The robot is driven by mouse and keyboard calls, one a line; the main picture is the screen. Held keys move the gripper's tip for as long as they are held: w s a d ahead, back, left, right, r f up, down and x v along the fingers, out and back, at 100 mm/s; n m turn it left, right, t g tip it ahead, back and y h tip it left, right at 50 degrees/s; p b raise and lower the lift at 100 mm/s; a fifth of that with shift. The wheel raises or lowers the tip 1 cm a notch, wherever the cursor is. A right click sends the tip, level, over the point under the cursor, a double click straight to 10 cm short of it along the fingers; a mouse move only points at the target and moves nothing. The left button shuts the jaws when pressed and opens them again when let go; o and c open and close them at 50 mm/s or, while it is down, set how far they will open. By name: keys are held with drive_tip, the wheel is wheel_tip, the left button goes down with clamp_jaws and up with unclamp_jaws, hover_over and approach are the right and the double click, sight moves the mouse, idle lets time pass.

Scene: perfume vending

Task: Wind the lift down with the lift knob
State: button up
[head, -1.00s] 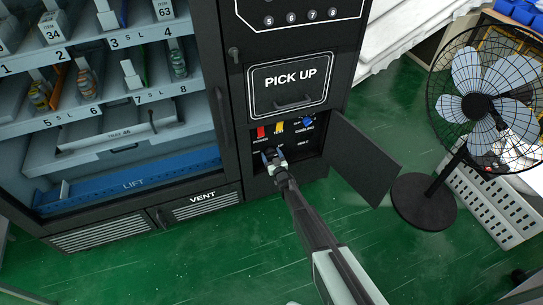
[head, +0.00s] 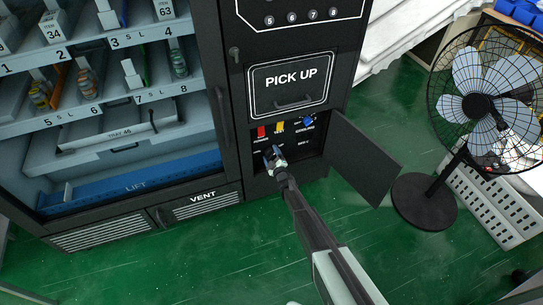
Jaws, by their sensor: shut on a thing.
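The vending machine's small lower compartment is open, and my gripper (head: 272,153) reaches into it. My gripper is shut on the lift knob, which is mostly hidden behind the fingers, with only a dark part showing. The blue lift (head: 170,176), marked LIFT, lies level across the bottom of the display cabinet, below the lowest tray.
A red control (head: 261,132), a yellow one (head: 278,126) and a blue one (head: 308,120) sit above my gripper. The compartment's open door (head: 365,160) stands to the right. The PICK UP flap (head: 290,84) above is shut. A fan (head: 425,200) stands farther right.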

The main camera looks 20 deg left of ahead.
drive_tip(key=n, duration=0.6)
drive_tip(key=shift+d, duration=0.1)
drive_tip(key=shift+n, duration=0.4)
idle(0.3)
drive_tip(key=o, duration=1)
drive_tip(key=v, duration=1.3)
drive_tip(key=shift+s+d, duration=0.2)
drive_tip(key=shift+s, duration=0.1)
